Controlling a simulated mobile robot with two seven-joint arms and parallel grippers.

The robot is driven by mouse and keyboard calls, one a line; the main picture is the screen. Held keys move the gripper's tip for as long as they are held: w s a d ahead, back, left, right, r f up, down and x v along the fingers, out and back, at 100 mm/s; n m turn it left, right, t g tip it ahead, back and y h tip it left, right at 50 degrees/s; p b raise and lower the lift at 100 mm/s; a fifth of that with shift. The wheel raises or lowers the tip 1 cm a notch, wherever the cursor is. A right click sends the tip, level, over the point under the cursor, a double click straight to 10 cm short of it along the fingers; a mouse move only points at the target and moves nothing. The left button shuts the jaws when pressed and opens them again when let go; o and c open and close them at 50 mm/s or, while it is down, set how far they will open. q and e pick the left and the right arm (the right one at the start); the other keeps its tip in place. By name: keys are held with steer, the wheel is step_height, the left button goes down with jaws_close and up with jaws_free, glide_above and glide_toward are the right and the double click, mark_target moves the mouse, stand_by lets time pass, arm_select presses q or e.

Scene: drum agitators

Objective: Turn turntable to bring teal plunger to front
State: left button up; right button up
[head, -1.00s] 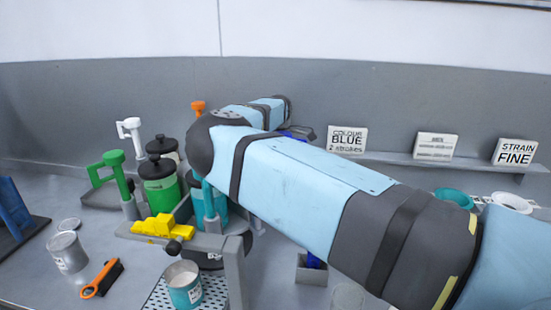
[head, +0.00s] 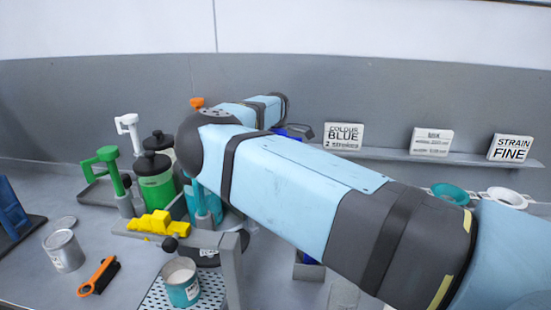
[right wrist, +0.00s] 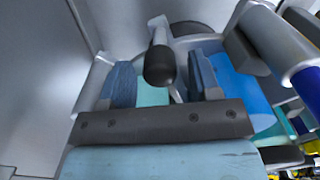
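The teal plunger (head: 201,200) stands at the right of the drum group, partly hidden by my right arm. Beside it are the green drum (head: 156,188) with a black lid, the green plunger (head: 108,165) and the white plunger (head: 131,132). An orange plunger top (head: 197,103) shows behind my arm. The turntable under them is mostly hidden; a grey tray edge (head: 92,197) shows at the left. In the right wrist view, my right gripper (right wrist: 162,78) is open, its blue fingers either side of a black-ended grey post (right wrist: 159,66). Contact is unclear. My left gripper is out of view.
A teal-labelled can (head: 183,288), a metal can (head: 64,252) and an orange brush (head: 98,275) are nearby. Signs (head: 343,136) line the back ledge. My right arm crosses the middle.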

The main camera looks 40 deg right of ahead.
steer(key=shift+r, duration=0.1)
step_height(320, 180, up, 14)
steer(key=b, duration=0.2)
stand_by(0.3)
